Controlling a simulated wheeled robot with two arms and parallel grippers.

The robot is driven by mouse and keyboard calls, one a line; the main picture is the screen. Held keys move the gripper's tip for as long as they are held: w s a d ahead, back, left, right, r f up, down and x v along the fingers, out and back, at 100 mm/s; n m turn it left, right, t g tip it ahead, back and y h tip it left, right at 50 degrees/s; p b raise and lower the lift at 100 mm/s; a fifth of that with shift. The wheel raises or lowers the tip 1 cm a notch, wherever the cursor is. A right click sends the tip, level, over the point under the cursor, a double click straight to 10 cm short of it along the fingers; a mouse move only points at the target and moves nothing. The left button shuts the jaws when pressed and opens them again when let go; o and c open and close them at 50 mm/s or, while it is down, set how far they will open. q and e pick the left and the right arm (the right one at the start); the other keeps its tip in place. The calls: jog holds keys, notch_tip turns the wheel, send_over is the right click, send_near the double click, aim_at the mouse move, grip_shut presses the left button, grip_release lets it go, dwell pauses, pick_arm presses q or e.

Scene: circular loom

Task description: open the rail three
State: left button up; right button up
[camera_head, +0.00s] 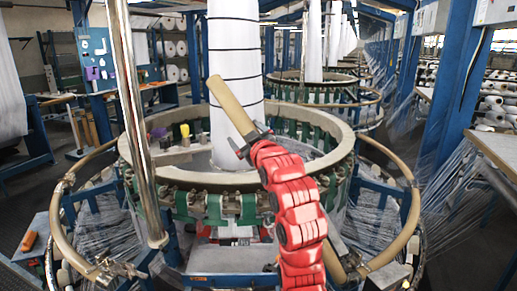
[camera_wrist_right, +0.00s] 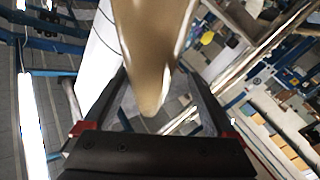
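A tan tubular rail (camera_head: 228,103) rises on a slant in front of the white fabric column in the head view. Its lower part passes behind my red right arm and shows again near the right end of the front gap (camera_head: 333,263). My right gripper (camera_head: 251,141) is around the rail below its upper end, with a finger on each side. In the right wrist view the rail (camera_wrist_right: 150,50) lies between the dark fingers (camera_wrist_right: 155,95), which appear to touch it. Their contact is partly hidden. My left gripper is not in view.
Tan side rails curve round the loom at left (camera_head: 65,225) and right (camera_head: 408,225), with a gap in front. A chrome post (camera_head: 133,120) stands at left. The loom's wide ring (camera_head: 195,178) is behind my gripper. Threads spread on both sides.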

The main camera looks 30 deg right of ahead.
jog(key=s+a+b, duration=0.2)
jog(key=s+b, duration=0.7)
jog(key=s, duration=0.7)
jog(key=shift+a+f+b, duration=0.25)
jog(key=shift+b, duration=0.1)
jog(key=shift+s, duration=0.1)
